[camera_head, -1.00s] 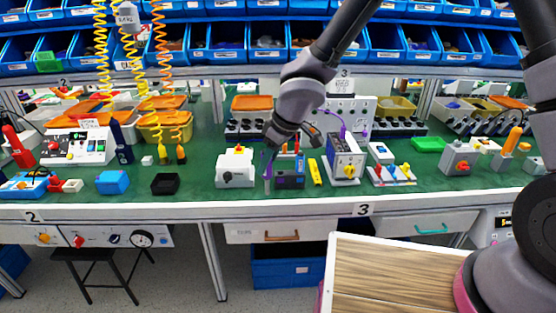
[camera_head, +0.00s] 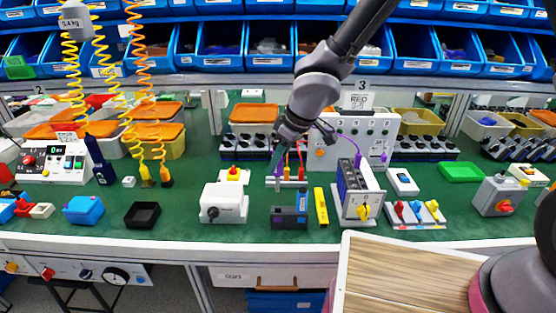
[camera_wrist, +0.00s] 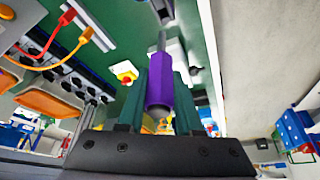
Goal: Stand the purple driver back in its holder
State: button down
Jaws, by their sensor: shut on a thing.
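My gripper (camera_wrist: 160,112) is shut on the purple driver (camera_wrist: 160,82) in the wrist view. The teal fingers stand on either side of its purple handle, and the grey shank points away from the gripper. In the head view my gripper (camera_head: 276,160) hangs above the green bench, behind the dark block; the driver is hard to make out there. The dark block (camera_head: 289,222), with a blue piece on top, stands at the bench front and may be the holder; I cannot tell for sure.
A white switch box (camera_head: 224,204) stands left of the dark block. A yellow bar (camera_head: 321,206) and an upright panel with a yellow knob (camera_head: 355,190) are to its right. A strip with coloured plugs (camera_head: 287,182) and a red button box (camera_head: 234,175) are close behind.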

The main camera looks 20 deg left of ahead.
send_over(278, 191)
jog(key=shift+w+f, duration=0.1)
jog(key=shift+f, duration=2.25)
jog(key=shift+w+f, duration=0.1)
jog(key=shift+f, duration=0.5)
jog(key=shift+f, duration=0.15)
jog(key=shift+f, duration=2.15)
jog(key=shift+f, duration=0.1)
jog(key=shift+f, duration=1.15)
jog(key=c, duration=0.5)
grip_release()
